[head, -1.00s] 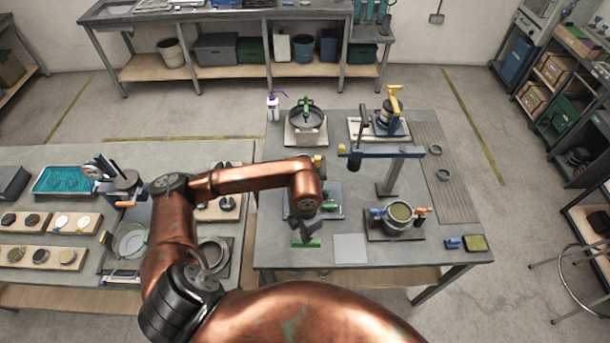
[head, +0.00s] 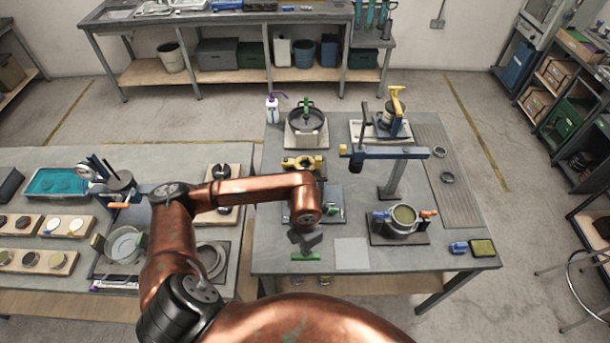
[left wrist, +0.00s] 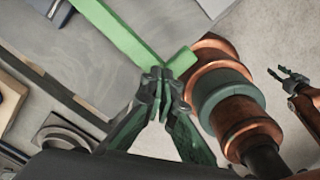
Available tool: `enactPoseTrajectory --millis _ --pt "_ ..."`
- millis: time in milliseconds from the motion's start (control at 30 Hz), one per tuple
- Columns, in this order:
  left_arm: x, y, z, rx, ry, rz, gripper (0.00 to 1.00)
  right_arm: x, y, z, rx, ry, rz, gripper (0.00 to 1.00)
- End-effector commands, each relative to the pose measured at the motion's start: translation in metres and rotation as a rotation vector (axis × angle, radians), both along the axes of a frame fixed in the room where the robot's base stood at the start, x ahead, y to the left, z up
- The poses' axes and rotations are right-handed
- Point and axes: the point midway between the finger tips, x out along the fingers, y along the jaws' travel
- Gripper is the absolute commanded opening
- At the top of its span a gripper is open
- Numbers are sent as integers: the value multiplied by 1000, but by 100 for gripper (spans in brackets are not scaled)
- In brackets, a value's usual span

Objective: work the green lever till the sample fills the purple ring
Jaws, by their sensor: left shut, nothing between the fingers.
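The green lever shows as a short green bar (head: 306,256) near the front edge of the right table. In the left wrist view it is a long green bar (left wrist: 125,32) with a short crosspiece at its end. My left gripper (head: 304,241) is just behind the bar in the head view. In the left wrist view its fingers (left wrist: 163,78) are shut and empty, tips at the bar's end; whether they touch it I cannot tell. My arm partly hides the lever's device (head: 330,193). I cannot make out the purple ring or the sample. My right gripper (left wrist: 290,77) shows small in the left wrist view.
A pale square plate (head: 352,253) lies right of the lever. A pot (head: 403,215) with olive contents and a blue-armed stand (head: 392,178) stand farther right. A yellow clamp (head: 302,163) is behind my forearm. A pot with another green handle (head: 307,105) stands at the back.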

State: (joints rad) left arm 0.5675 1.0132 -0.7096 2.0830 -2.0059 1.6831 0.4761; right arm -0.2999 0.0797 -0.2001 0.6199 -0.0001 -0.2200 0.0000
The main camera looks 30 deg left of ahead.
Motion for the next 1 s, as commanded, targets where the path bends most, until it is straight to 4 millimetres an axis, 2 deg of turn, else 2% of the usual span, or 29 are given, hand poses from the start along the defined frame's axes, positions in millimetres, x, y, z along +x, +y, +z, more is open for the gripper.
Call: enactPoseTrajectory --millis 133,233,1000 --pt "0 1 1 2 -1 1 0 0 -2 1 -2 1 1 33" --pt "2 1 10 1 -2 1 0 0 -3 6 -3 0 1 33" --pt "13 8 113 1 -2 0 0 3 0 55 0 -6 -1 33"
